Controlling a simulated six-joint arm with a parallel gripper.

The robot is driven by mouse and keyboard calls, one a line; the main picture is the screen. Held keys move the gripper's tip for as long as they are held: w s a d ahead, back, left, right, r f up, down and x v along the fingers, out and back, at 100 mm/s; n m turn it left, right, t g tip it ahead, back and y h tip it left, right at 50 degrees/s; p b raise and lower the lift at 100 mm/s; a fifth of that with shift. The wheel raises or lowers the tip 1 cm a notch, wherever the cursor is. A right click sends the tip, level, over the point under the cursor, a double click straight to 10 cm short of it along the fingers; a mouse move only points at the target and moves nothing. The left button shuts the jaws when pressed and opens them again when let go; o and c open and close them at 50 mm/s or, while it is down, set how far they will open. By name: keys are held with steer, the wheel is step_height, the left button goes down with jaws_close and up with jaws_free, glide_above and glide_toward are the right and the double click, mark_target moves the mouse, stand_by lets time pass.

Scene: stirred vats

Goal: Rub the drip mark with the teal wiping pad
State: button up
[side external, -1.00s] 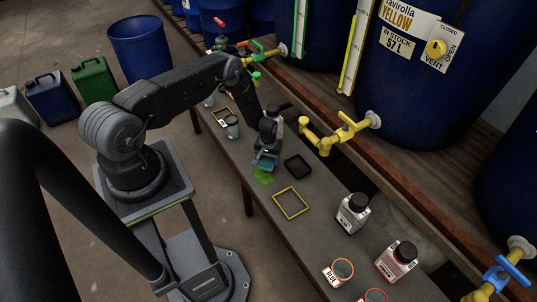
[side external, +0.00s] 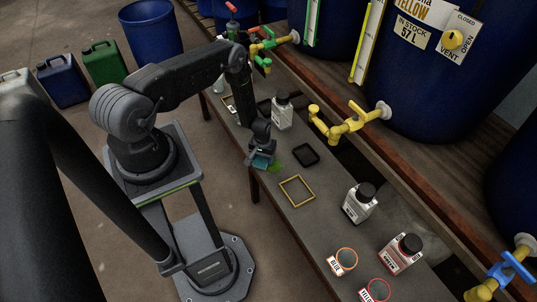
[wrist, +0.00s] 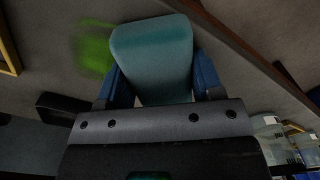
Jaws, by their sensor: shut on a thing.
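The teal wiping pad (wrist: 152,55) is held between the blue fingers of my gripper (wrist: 155,85) in the wrist view. In the side view my gripper (side external: 260,158) is low over the bench, and the pad (side external: 262,162) shows as a small teal patch under it. The drip mark is a green smear (side external: 276,168) on the bench top, just right of the pad. In the wrist view the mark (wrist: 93,50) is blurred and lies left of the pad, partly hidden by it. I cannot tell whether the pad touches the bench.
A black tray (side external: 306,155) and a yellow square frame (side external: 297,191) lie right of the mark. A white bottle (side external: 282,112) stands behind my gripper. Yellow tap (side external: 350,125) overhangs the bench's far side. More bottles (side external: 358,202) and labelled cups (side external: 342,262) stand nearer the camera.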

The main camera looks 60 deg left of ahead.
mark_target(263, 165)
steer(key=shift+s, duration=0.9)
steer(key=shift+s+d, duration=0.15)
steer(key=shift+d, duration=0.85)
steer(key=shift+w, duration=4.25)
steer(key=shift+d, duration=0.8)
steer(key=shift+s+d, duration=0.2)
steer(key=shift+s, duration=3.85)
steer(key=shift+s+a+r, duration=0.1)
steer(key=shift+s+r, duration=0.05)
steer(key=shift+r, duration=3.95)
